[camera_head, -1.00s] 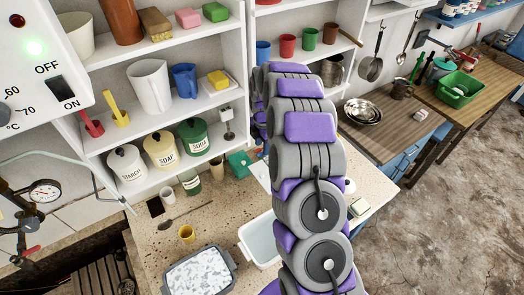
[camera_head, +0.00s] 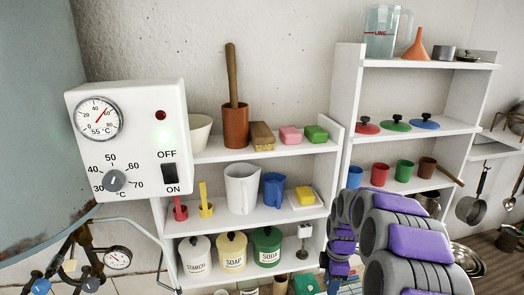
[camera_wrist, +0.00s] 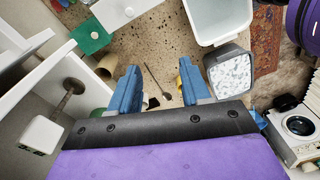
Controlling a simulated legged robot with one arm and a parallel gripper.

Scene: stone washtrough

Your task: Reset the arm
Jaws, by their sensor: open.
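My gripper (camera_wrist: 160,92) shows in the wrist view with its two blue fingers spread apart and nothing between them. My purple and grey arm stands at the lower right of the head view, in front of the right shelf unit. In the head view the fingers cannot be made out clearly.
A white control box (camera_head: 128,140) with dial and switch is at left. The left shelf (camera_head: 260,220) holds jugs, canisters and soaps; the right shelf (camera_head: 415,132) holds lids and cups.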

